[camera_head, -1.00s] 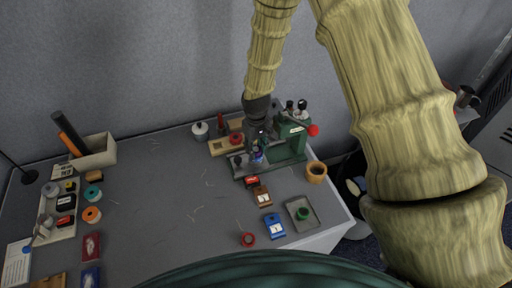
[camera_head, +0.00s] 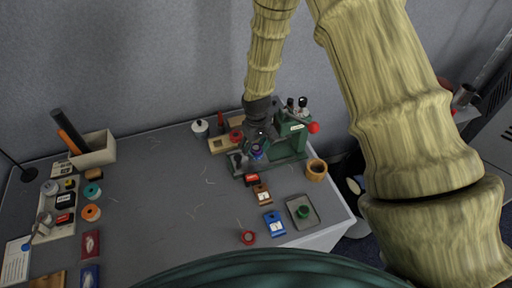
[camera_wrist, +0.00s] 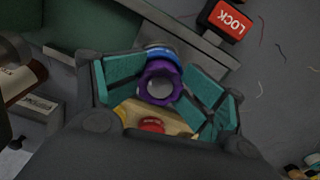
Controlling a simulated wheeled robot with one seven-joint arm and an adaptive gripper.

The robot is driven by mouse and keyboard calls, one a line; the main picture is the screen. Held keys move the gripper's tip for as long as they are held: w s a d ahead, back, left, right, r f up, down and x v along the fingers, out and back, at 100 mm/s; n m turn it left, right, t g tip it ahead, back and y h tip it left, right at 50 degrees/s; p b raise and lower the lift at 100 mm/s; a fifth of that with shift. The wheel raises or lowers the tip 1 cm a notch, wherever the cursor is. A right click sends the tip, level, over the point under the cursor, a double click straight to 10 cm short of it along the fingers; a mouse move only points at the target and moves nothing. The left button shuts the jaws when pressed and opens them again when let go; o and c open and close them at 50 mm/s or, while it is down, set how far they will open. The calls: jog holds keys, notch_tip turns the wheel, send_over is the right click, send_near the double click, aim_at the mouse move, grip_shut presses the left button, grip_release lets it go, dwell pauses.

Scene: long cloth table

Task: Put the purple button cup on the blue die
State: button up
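The purple button cup (camera_wrist: 160,83) is a ring-like piece with a scalloped rim, between the teal pads of my gripper (camera_wrist: 162,88) in the wrist view. The pads appear to press on both its sides. The blue die (camera_wrist: 158,50) shows as a blue rim with a pale edge just beyond the cup, mostly hidden by it. I cannot tell whether cup and die touch. In the head view my gripper (camera_head: 258,146) points down at the green press (camera_head: 289,145), with the purple cup (camera_head: 257,153) at its tip.
A red LOCK block (camera_wrist: 229,21) lies near the press base. A wooden block with a red piece (camera_wrist: 151,124) is close to the gripper. The table's middle is mostly clear.

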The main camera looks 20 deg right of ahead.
aim_at(256, 148)
jog(key=shift+r, duration=0.1)
jog(key=shift+w+d+r+p, duration=0.1)
jog(key=shift+r+p, duration=0.25)
jog(key=shift+r, duration=0.3)
jog(key=shift+w+r+b, duration=0.1)
jog(key=shift+r+b, duration=0.05)
jog(key=shift+b, duration=0.15)
notch_tip(256, 148, up, 12)
jog(key=b, duration=0.3)
jog(key=shift+b, duration=0.3)
